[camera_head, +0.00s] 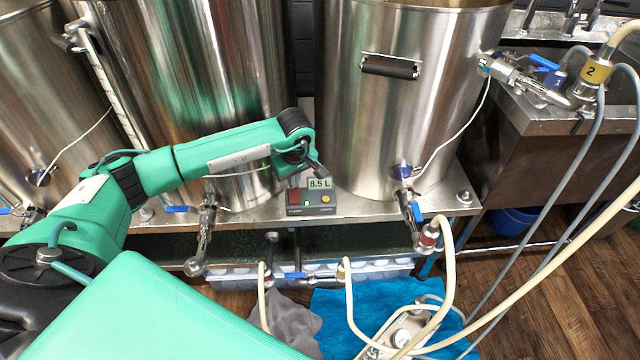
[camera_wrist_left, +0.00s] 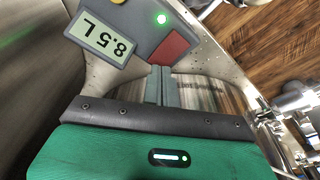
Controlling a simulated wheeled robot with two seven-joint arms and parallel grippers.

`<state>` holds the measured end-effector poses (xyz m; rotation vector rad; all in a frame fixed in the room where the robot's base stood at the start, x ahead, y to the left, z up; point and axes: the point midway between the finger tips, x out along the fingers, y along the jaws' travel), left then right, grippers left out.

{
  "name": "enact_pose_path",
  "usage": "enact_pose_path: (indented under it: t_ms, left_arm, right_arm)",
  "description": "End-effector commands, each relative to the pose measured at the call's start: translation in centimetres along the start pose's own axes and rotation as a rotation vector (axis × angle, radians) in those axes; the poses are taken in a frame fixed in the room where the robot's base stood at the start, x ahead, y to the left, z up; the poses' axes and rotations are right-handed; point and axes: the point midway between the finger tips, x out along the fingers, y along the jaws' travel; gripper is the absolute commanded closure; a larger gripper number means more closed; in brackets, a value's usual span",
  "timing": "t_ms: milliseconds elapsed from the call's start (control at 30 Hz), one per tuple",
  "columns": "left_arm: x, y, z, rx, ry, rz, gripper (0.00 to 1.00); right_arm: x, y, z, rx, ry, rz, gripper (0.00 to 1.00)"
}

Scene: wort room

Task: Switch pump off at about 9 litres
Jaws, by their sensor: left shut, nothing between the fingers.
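The grey control box (camera_head: 308,211) sits on the steel stand between two kettles. My right gripper is not in view.
Steel kettles (camera_head: 400,100) stand close behind the box. Valves with blue handles (camera_head: 178,209) stick out in front. Pale hoses (camera_head: 450,270) run down to a metal unit with a gauge (camera_head: 400,337) on a blue towel (camera_head: 340,310). A sink (camera_head: 560,118) is at the right.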

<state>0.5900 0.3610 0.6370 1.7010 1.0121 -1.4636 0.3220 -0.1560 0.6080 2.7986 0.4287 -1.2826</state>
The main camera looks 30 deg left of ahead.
Motion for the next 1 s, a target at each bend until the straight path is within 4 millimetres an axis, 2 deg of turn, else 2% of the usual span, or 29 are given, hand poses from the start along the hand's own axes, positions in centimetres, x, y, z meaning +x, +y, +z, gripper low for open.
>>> enact_pose_path:
  t_ms: [567,767,1000]
  left_arm:
    - [1.8,0.0,0.3,0.0,0.0,0.0,1.0]
    - [1.0,0.0,0.1,0.0,0.0,0.0,1.0]
    - [-1.4,0.0,-0.3,0.0,0.001,0.001,1.0]
  right_arm:
    - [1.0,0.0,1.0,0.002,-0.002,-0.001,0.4]
    - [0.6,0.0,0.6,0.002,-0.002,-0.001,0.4]
    - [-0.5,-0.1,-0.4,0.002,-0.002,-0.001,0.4]
